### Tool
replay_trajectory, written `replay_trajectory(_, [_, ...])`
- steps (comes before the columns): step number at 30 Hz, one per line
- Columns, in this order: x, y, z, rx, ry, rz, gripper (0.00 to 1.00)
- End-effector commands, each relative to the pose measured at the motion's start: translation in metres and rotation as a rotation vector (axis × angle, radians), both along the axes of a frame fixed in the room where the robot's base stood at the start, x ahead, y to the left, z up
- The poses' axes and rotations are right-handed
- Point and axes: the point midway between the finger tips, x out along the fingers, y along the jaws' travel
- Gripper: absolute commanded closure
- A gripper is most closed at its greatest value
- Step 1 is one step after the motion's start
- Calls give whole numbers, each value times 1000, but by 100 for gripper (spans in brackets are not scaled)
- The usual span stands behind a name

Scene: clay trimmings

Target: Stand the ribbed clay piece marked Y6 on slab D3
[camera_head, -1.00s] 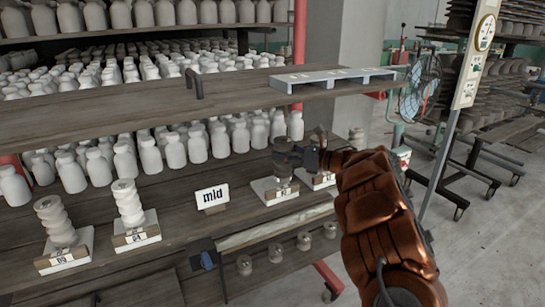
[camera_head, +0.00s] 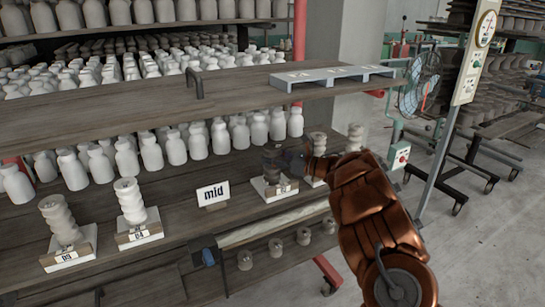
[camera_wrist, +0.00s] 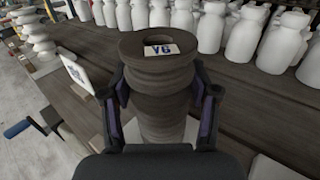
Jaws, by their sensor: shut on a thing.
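The ribbed clay piece marked Y6 (camera_wrist: 160,77) is dark grey, ringed and upright, with a hole in its top and a white label there. My gripper (camera_wrist: 160,95) is shut around it, one finger on each side. In the head view my gripper (camera_head: 284,162) and the piece (camera_head: 271,164) are over a white slab (camera_head: 259,186) right of the "mid" sign. The tag on that slab is too small to read. I cannot tell whether the piece's foot touches the slab. In the wrist view its lower part narrows toward pale slab surface.
Another slab just to the right bears a grey ribbed piece (camera_head: 318,143). Two slabs at the left carry pale ribbed pieces (camera_head: 130,200) (camera_head: 60,218). The "mid" sign (camera_head: 213,194) stands between. White bottles (camera_head: 197,142) line the back; a shelf board (camera_head: 150,98) hangs above.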

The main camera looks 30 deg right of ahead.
Motion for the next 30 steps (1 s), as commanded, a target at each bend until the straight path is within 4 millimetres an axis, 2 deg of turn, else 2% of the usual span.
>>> replay_trajectory(9, [0,0,-2,-1,-3,0,100])
replay_trajectory(10, [0,0,-2,-1,-2,1,39])
replay_trajectory(17, [0,0,-2,-1,-1,1,15])
replay_trajectory(30, [0,0,2,0,0,0,15])
